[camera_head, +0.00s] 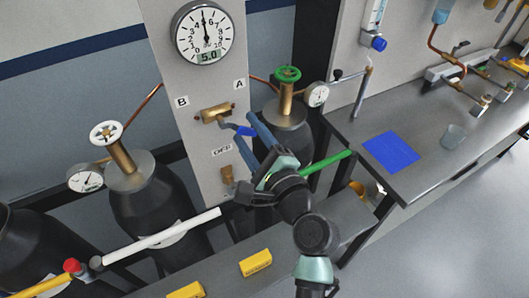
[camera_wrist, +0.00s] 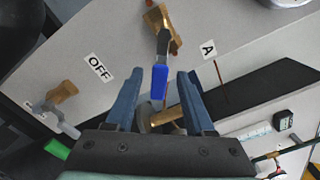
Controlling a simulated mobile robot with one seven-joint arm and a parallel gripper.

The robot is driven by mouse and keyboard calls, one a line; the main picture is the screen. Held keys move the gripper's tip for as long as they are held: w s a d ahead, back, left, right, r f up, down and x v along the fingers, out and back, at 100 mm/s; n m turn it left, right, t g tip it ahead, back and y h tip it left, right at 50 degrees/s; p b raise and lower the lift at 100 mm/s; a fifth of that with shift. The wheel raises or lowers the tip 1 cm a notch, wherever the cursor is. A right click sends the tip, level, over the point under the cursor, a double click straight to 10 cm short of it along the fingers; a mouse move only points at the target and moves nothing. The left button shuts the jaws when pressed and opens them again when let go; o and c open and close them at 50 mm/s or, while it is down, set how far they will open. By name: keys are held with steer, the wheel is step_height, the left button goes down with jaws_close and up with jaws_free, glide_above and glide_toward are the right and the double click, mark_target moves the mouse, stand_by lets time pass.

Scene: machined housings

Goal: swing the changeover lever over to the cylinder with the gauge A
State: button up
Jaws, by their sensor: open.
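The changeover lever has a brass body (camera_head: 217,113) on the grey panel and a bright blue grip (camera_head: 244,130) that points right and slightly down, below the A label (camera_head: 239,84). My gripper (camera_head: 250,126) is open at the grip. In the wrist view the blue grip (camera_wrist: 160,82) lies between the two spread fingers of my gripper (camera_wrist: 160,76), with a gap on both sides. The cylinder on the A side (camera_head: 287,115) has a green handwheel and a small gauge (camera_head: 318,95); my arm hides its lower part.
The B label (camera_head: 182,101) and the white-wheeled cylinder (camera_head: 145,190) are left. The OFF label (camera_head: 222,151) and a brass fitting (camera_head: 228,176) sit below the lever. A dial (camera_head: 204,33) reads 5.0. A grey bench (camera_head: 420,170) with a blue mat (camera_head: 390,151) is right.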

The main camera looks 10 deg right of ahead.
steer(key=b+v, duration=0.2)
steer(key=v, duration=1)
steer(key=shift+w+r, duration=0.15)
